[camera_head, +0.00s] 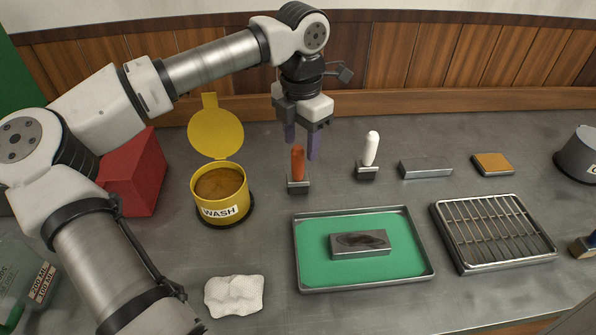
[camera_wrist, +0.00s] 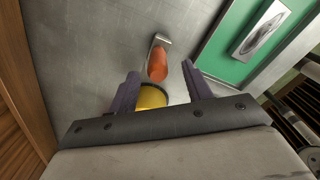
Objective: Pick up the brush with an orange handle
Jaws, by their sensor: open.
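The brush with an orange handle (camera_head: 298,168) stands upright on the grey bench, its handle up and its dark base on the bench. My gripper (camera_head: 302,148) is open and empty, just above and around the top of the handle in the head view. In the wrist view the orange brush (camera_wrist: 158,66) shows ahead of my open fingers (camera_wrist: 160,90), roughly midway between them. I cannot tell whether any finger touches the handle.
A white-handled brush (camera_head: 371,150) stands to the right. A yellow WASH pot (camera_head: 221,208) with its lid raised is to the left. A green-lined tray (camera_head: 312,262) holding a metal block is in front. A wire rack (camera_head: 494,230) stands at right, a white cloth (camera_head: 234,295) at front left.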

